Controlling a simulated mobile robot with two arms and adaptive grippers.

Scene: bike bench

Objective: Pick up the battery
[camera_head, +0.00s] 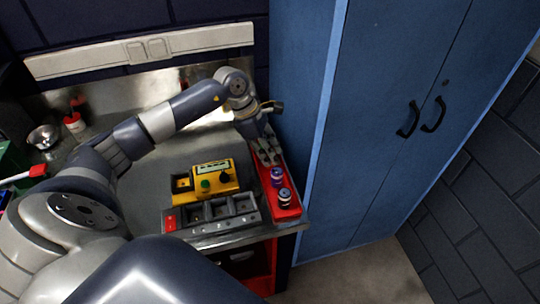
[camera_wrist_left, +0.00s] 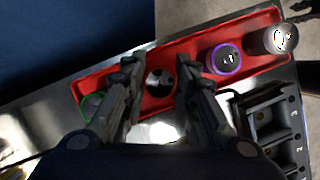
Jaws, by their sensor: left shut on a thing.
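The red tray (camera_head: 290,212) lies along the right edge of the bench and holds upright batteries. My left gripper (camera_head: 267,153) reaches down into the far part of the tray. In the left wrist view its fingers (camera_wrist_left: 160,88) are shut on a battery (camera_wrist_left: 160,80) with a dark and silver round top, still within the tray outline. A purple-ringed battery (camera_wrist_left: 224,59) and a silver-topped battery (camera_wrist_left: 275,40) stand to its right. A green-rimmed thing (camera_wrist_left: 90,101) is partly hidden by the left finger. My right gripper is not in view.
A yellow tester (camera_head: 213,180) with a display and knobs stands left of the tray. A grey slotted holder (camera_head: 212,213) is in front of it. A blue cabinet (camera_head: 370,110) stands close on the right. A metal bowl (camera_head: 43,137) is at the back left.

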